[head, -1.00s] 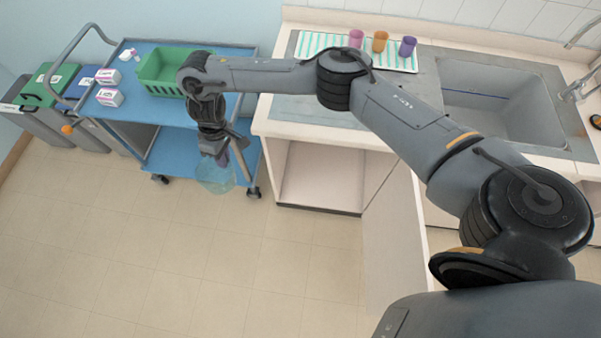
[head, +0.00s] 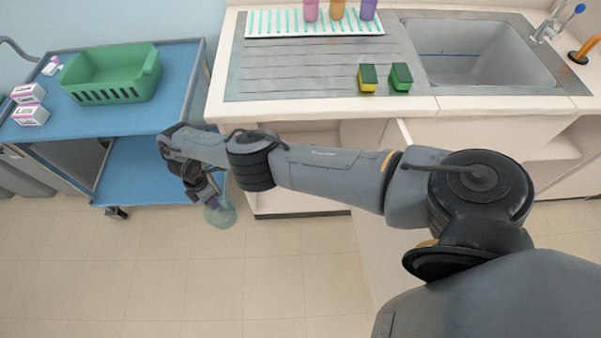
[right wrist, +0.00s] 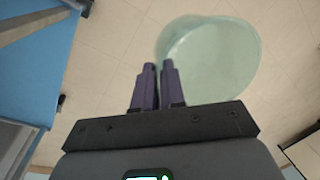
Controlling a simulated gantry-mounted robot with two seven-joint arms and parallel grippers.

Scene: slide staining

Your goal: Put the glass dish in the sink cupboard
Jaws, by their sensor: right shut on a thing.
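The glass dish (head: 221,212) is round, clear and pale green. It hangs over the floor between the blue cart and the sink cupboard. It fills the upper middle of the right wrist view (right wrist: 215,60). My right gripper (head: 208,200) is shut on the dish's rim; its purple fingers (right wrist: 158,80) show in the right wrist view. The sink cupboard (head: 300,203) is under the counter, with its left compartment open and partly hidden behind my right arm. A cupboard door (head: 375,245) stands swung out toward me. My left gripper is not in view.
A blue cart (head: 150,185) stands left of the cupboard, with a green basket (head: 112,75) and small boxes on top. The counter holds a sink (head: 480,55), two sponges (head: 368,78) and a rack with cups (head: 290,24). The floor in front is clear.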

